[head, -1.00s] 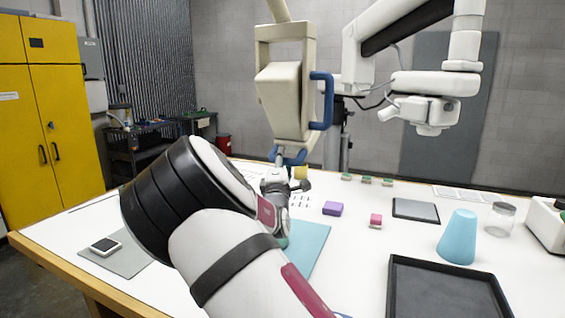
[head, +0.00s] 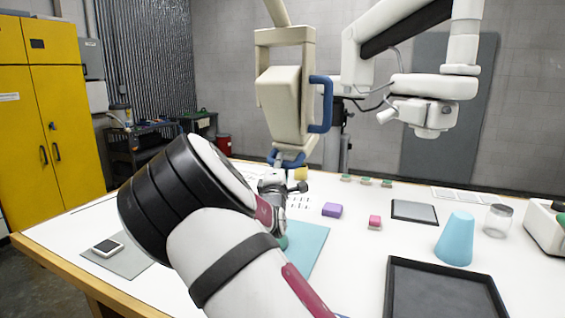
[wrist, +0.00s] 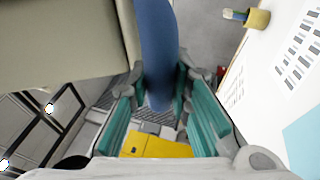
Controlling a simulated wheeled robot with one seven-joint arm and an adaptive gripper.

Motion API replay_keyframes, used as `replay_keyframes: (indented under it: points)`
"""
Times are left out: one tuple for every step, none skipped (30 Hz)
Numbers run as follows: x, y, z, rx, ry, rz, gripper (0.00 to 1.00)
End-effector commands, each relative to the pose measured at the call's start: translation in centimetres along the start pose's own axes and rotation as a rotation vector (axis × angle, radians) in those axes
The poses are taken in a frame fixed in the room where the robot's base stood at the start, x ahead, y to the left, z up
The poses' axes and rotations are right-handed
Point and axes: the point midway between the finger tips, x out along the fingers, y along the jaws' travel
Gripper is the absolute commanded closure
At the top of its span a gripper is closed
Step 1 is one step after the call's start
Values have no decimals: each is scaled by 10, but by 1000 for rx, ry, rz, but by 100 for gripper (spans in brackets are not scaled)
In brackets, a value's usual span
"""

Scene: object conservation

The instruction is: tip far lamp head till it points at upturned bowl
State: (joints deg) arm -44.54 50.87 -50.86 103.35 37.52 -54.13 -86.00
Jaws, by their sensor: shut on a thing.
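A beige lamp head (head: 285,105) with blue handles hangs on an arm above the far side of the table. My gripper (head: 281,170) is just below it, at the blue handle (head: 288,158) on its lower end. In the wrist view my gripper (wrist: 160,85) has its teal fingers on both sides of the blue handle (wrist: 160,45), shut on it. A second, white jointed arm with a white head (head: 425,115) hangs at right. A pale blue, tapered upturned vessel (head: 456,238) stands on the table at right. I cannot make out any other upturned bowl; my arm hides part of the table.
A black tray (head: 440,263) lies at the front right, with a glass jar (head: 499,221) behind it. A grey mat (head: 120,258) lies at left.

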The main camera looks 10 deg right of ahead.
Motion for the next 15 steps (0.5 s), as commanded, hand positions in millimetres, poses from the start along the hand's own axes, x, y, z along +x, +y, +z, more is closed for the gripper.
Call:
replay_keyframes:
  points:
    - [-6, 5, -2, 11, 2, -24, 100]
    - [-9, 7, -3, 17, 3, -37, 100]
    - [-13, 9, -4, 26, 3, -59, 100]
    - [-17, 12, -6, 34, 3, -75, 100]
    - [-20, 14, -7, 41, 3, -94, 100]
    - [-25, 17, -8, 52, 3, -119, 100]
    - [-28, 20, -10, 60, 3, -138, 100]
    - [-32, 22, -11, 69, 3, -159, 100]
    - [-37, 26, -13, 81, 3, -187, 100]
    - [-41, 28, -15, 89, 4, -209, 100]
    - [-44, 30, -16, 98, 4, -230, 100]
    - [-49, 34, -18, 110, 3, -259, 100]
    - [-52, 36, -19, 118, 3, -280, 100]
    - [-55, 39, -21, 127, 3, -300, 100]
    - [-59, 43, -22, 139, 3, -327, 100]
